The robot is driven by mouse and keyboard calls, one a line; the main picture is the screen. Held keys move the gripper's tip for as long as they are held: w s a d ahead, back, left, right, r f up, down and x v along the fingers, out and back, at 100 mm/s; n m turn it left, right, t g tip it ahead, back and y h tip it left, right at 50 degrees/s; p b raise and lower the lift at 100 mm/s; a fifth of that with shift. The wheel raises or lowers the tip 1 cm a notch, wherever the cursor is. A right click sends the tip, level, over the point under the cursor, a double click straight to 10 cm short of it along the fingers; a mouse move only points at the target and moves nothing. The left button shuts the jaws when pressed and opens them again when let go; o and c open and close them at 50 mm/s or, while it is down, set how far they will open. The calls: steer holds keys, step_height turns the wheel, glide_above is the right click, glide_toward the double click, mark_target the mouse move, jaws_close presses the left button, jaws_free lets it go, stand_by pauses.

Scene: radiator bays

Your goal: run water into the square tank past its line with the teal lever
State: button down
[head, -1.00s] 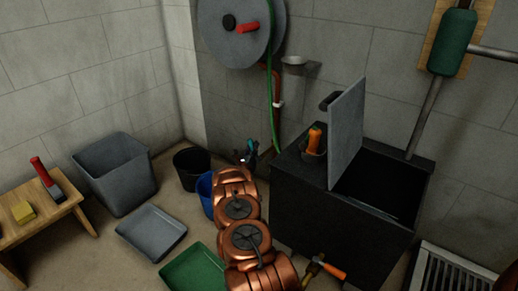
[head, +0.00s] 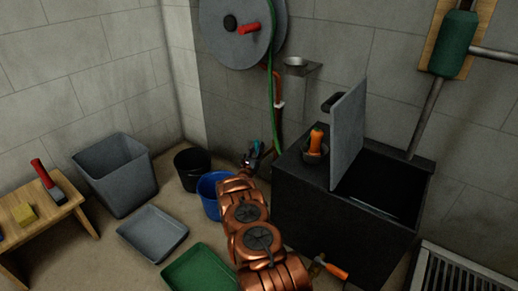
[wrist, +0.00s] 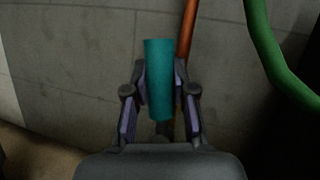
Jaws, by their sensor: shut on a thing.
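The teal lever (wrist: 159,80) stands upright between the two fingers of my gripper (wrist: 160,88) in the wrist view. My gripper is shut on it. In the head view my gripper (head: 251,160) is small and partly hidden by my own arm, low by the wall left of the black tank. A black square tank (head: 318,215) stands to its right, with a grey lid (head: 348,133) standing raised. The tank's inside is dark, and I cannot make out a line or the water level.
An orange-handled tool (head: 316,139) sits in a holder on the tank top. A green hose (head: 269,100) hangs from the wall reel, beside a copper pipe (head: 278,85). A blue bucket (head: 210,190), black bucket (head: 191,166), grey bin (head: 118,180) and green tray (head: 197,270) stand left of my arm.

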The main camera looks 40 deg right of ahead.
steer(key=c, duration=0.9)
jaws_free()
steer(key=shift+a, duration=0.1)
steer(key=v, duration=1.2)
steer(key=shift+f, duration=0.1)
